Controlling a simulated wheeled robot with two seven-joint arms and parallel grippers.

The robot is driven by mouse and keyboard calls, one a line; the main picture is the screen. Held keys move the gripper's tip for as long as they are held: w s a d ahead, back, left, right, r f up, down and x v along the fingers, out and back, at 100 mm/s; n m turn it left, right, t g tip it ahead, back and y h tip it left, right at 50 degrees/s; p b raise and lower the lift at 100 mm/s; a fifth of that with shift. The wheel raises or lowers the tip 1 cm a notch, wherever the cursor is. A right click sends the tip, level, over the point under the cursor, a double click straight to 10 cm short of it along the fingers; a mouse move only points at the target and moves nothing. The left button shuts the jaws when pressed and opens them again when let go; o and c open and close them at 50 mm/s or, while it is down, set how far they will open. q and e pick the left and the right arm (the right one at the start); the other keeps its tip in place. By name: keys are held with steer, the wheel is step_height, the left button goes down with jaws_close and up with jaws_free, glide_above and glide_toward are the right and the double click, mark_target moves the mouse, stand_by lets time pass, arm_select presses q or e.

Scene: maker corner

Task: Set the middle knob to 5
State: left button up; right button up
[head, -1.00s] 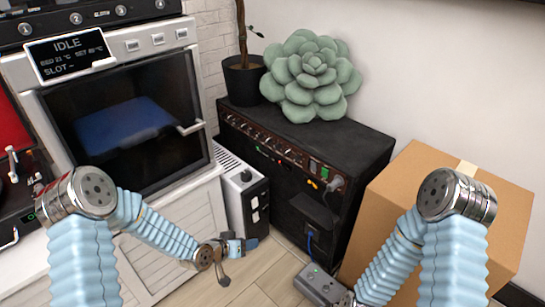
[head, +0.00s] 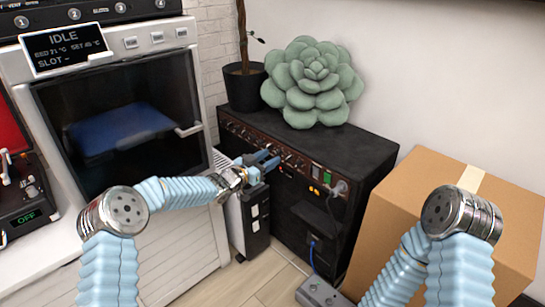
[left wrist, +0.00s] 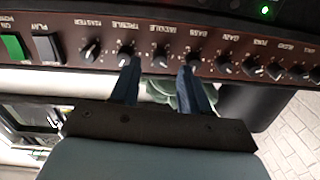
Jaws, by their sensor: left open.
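The black amplifier (head: 345,155) has a dark red-brown panel with a row of small black knobs along its upper front. In the left wrist view the panel is upside down, and the middle knob (left wrist: 160,56) sits between the treble knob (left wrist: 127,54) and the bass knob (left wrist: 192,59). My left gripper (head: 272,160) is open and empty in front of the panel. In the left wrist view its fingertips (left wrist: 159,68) line up on either side of the middle knob. I cannot tell whether they touch it. The knob's setting is too small to read. My right gripper is out of view.
A white heater-like box (head: 256,215) stands left of the amplifier, below my left gripper. A potted plant (head: 244,88) and green succulent (head: 312,85) sit on top. A cardboard box (head: 450,200) is at the right. A grey pedal (head: 322,292) lies on the floor.

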mark_target(278, 152)
arm_select(q)
steer(key=shift+x, duration=1.25)
jaws_close()
